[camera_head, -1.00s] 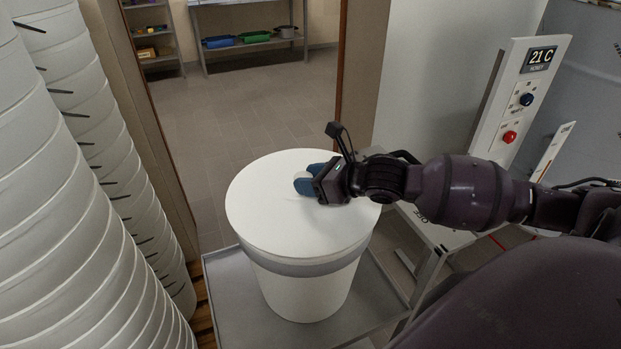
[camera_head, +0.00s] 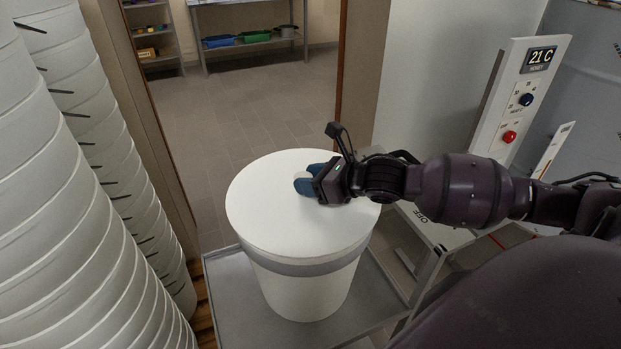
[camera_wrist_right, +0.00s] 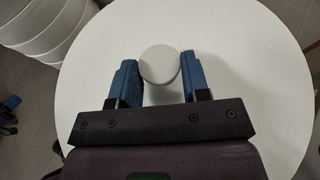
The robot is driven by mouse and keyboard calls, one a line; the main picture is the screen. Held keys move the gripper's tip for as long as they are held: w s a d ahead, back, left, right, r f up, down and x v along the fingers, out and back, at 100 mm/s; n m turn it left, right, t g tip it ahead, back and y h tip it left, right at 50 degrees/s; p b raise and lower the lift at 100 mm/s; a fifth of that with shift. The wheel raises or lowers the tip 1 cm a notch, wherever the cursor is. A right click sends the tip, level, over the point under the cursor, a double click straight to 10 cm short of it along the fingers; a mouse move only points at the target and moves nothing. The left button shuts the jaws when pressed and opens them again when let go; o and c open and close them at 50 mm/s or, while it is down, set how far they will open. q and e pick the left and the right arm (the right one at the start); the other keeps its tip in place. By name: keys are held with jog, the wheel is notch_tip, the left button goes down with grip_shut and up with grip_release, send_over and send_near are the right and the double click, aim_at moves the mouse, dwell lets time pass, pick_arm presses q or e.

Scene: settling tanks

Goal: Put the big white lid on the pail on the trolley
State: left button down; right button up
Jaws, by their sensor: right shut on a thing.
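The big white lid (camera_head: 270,215) lies flat over the top of the white pail (camera_head: 305,292), with a grey band around the edge just below it. The pail stands upright on the trolley (camera_head: 232,290). My right gripper (camera_head: 303,184) is over the middle of the lid, its blue fingers shut on the lid's round knob. In the right wrist view the knob (camera_wrist_right: 160,65) sits between the two fingers, with the white lid (camera_wrist_right: 240,60) spread around it. Whether the lid is fully seated all round cannot be told. My left gripper is not in view.
Stacked white pails (camera_head: 60,180) stand close on the left. A white control panel (camera_head: 522,100) with a display and red button is at the right. Behind is open tiled floor (camera_head: 240,115) and a shelf with blue and green trays (camera_head: 254,37).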

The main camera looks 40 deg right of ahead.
jog(key=shift+f, duration=0.3)
jog(key=shift+f, duration=0.15)
dwell(0.5)
jog(key=shift+f, duration=0.3)
dwell(0.4)
jog(key=o, duration=1.6)
